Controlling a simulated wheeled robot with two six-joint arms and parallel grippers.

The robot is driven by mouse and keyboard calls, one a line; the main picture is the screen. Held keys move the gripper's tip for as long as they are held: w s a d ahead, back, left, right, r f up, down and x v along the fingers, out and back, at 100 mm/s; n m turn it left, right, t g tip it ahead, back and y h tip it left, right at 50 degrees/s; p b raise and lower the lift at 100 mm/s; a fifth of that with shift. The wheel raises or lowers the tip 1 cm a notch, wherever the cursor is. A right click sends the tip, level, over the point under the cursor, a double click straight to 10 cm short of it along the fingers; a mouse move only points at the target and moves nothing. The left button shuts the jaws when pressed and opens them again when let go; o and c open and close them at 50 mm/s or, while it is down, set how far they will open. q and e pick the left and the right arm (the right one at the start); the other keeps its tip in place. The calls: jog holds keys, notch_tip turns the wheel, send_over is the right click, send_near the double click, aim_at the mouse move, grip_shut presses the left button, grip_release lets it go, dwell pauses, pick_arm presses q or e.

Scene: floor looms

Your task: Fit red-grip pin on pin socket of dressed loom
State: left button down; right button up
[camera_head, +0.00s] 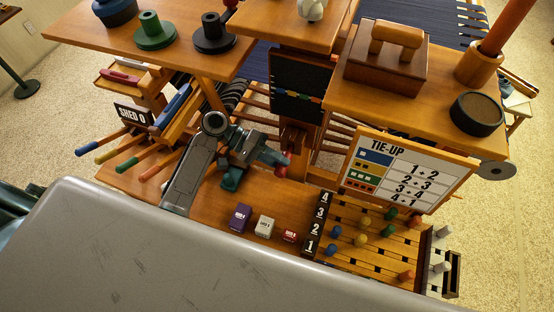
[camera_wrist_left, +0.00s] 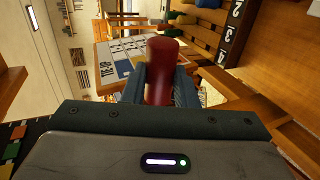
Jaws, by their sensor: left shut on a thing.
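My left gripper (camera_head: 275,160) is shut on the red-grip pin (camera_head: 284,161), above the wooden bench of the loom in front of me. In the left wrist view the dark red grip (camera_wrist_left: 162,62) stands between the two fingers of the gripper (camera_wrist_left: 160,88). The rest of the pin is hidden. A brown wooden block (camera_head: 294,135) on the loom's middle post is just beyond the pin. I cannot make out the pin socket for sure, nor whether the pin touches anything. My right gripper is not in view.
A tie-up board (camera_head: 405,172) and a slotted peg rack (camera_head: 372,240) with coloured pegs stand to the right. Coloured-tipped levers (camera_head: 118,152) stick out at the left. Shelves overhang above.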

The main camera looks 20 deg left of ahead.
pick_arm(q)
jog(key=shift+w, duration=0.2)
jog(key=shift+w+b, duration=0.3)
jog(key=shift+w, duration=0.45)
jog(key=shift+w, duration=0.1)
jog(key=c, duration=1.4)
grip_release()
jog(key=o, duration=0.3)
